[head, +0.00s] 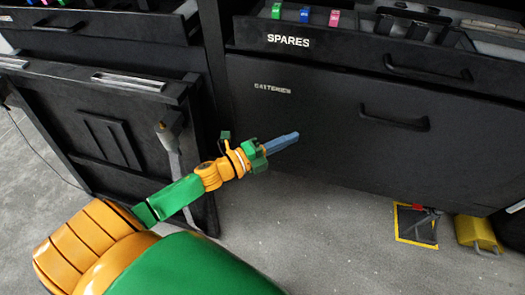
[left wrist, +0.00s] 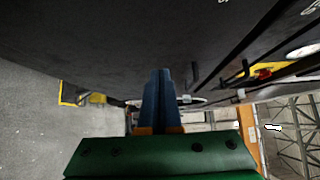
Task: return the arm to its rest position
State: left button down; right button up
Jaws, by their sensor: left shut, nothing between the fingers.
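My left arm (head: 170,200) is green and orange and reaches out from the lower left in the head view. My left gripper (head: 283,143) has blue-grey fingers that are shut and empty. It is in front of the black drawer labelled BATTERIES (head: 330,125), and I cannot tell the exact gap. In the left wrist view the shut fingers (left wrist: 161,100) point away from the green gripper body, with the dark drawer front (left wrist: 100,45) filling the top. My right gripper shows in neither view.
Above is the open SPARES drawer (head: 350,50) with coloured items in it. A yellow-edged floor mark (head: 417,226) and a yellow block (head: 478,234) lie at the right. The grey floor (head: 330,230) between is clear.

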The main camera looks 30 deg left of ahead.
pick_arm(q)
jog(key=v, duration=0.7)
jog(key=s+a+f+n+g+y, duration=0.1)
jog(key=a+f+n+y, duration=0.2)
jog(key=f+n, duration=0.3)
jog(key=s+a+f+n+g+y, duration=0.1)
jog(key=a+f+n+y, duration=0.25)
jog(key=f, duration=0.55)
jog(key=s+d+f+n+g+y, duration=0.25)
jog(key=s+f+n+g, duration=0.5)
jog(key=s+f, duration=0.75)
jog(key=s+d+f+n+g, duration=0.45)
jog(key=s+f, duration=0.35)
jog(key=s, duration=0.4)
notch_tip(320, 180, up, 18)
jog(key=p, duration=1.9)
jog(key=shift+s+d+g, duration=0.4)
jog(key=shift+s, duration=0.05)
